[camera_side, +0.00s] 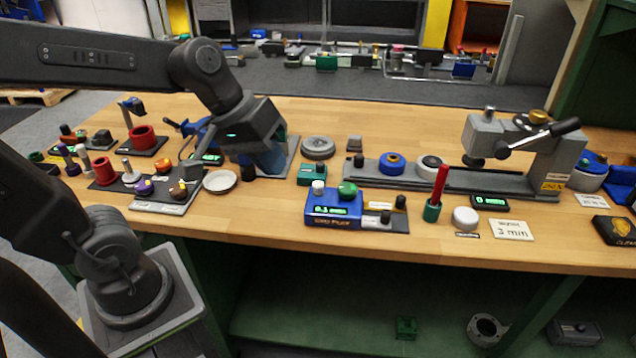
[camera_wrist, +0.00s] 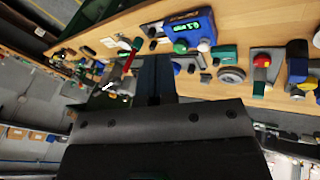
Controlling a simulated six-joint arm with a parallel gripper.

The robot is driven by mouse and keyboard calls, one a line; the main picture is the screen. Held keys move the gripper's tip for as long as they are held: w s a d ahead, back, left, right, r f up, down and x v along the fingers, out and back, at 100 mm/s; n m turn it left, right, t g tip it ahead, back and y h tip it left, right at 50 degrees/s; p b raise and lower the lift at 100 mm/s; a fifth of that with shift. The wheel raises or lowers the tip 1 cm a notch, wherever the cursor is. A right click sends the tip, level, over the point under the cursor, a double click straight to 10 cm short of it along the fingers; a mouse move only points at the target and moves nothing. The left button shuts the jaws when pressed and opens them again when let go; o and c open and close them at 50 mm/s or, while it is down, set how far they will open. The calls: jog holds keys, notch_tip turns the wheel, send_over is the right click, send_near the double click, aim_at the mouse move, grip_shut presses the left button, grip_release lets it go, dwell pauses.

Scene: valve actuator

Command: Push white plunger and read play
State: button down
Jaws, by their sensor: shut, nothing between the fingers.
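The white plunger (camera_side: 318,187) stands upright on top of a blue box (camera_side: 333,210), beside a green knob (camera_side: 347,190). The box's green-lit display seems to read 0.1 with a unit, in small blurred characters. My gripper (camera_side: 248,172) is shut and empty, left of and behind the box, apart from the plunger. In the wrist view, my gripper's dark fingers (camera_wrist: 155,82) point up the picture. The blue box (camera_wrist: 186,27), white plunger (camera_wrist: 204,45) and green knob (camera_wrist: 180,46) show beyond them, turned over.
A teal block (camera_side: 312,174) and a grey round disc (camera_side: 318,148) sit behind the box. A grey bench fixture (camera_side: 520,150) stands to the right. A red rod in a green holder (camera_side: 432,211) is right of the box. Red cups and small parts crowd the left.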

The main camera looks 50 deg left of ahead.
jog(key=w+a+f+n+h, duration=0.1)
jog(key=w+a+n+h, duration=0.2)
jog(key=w+n, duration=0.45)
jog(key=n+t, duration=0.3)
jog(key=n, duration=0.4)
send_over(317, 185)
notch_tip(317, 185, down, 3)
jog(key=shift+a+f, duration=0.1)
jog(key=shift+f, duration=0.05)
jog(key=shift+f, duration=4.4)
jog(key=shift+f, duration=0.1)
jog(key=shift+f, duration=0.3)
